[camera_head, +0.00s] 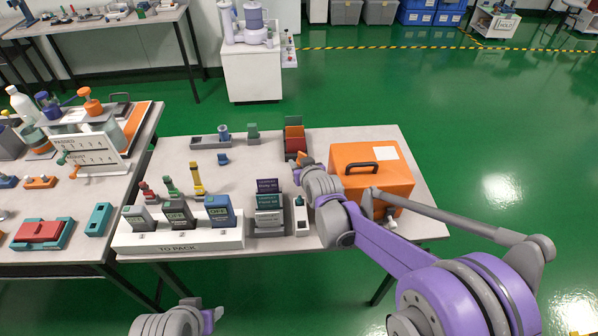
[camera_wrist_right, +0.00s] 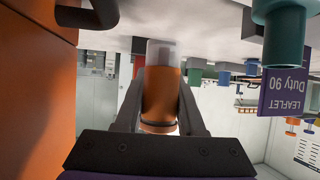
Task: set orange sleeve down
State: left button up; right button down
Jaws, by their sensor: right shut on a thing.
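The orange sleeve (camera_wrist_right: 162,92) is an orange cylinder with a pale grey end, held between the two dark fingers of my right gripper (camera_wrist_right: 160,105) in the right wrist view. In the head view, my right gripper (camera_head: 303,170) is over the middle right of the table, just left of the orange case, and a bit of the sleeve (camera_head: 302,158) shows by its tip. The gripper hides most of the sleeve there, and I cannot tell its height over the table. My left gripper (camera_head: 213,316) is at the bottom edge, off the table; its jaws are unclear.
An orange case (camera_head: 372,178) with a black handle stands close right of the right gripper. A red and dark holder (camera_head: 294,137) is just behind it. Leaflet holders (camera_head: 269,216) and the white TO PACK stand (camera_head: 180,243) with testers are in front-left. The table's middle (camera_head: 235,177) has free room.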

jog(key=shift+f+b, duration=0.3)
jog(key=shift+f, duration=1.35)
jog(key=shift+f, duration=0.15)
jog(key=c, duration=0.5)
grip_release()
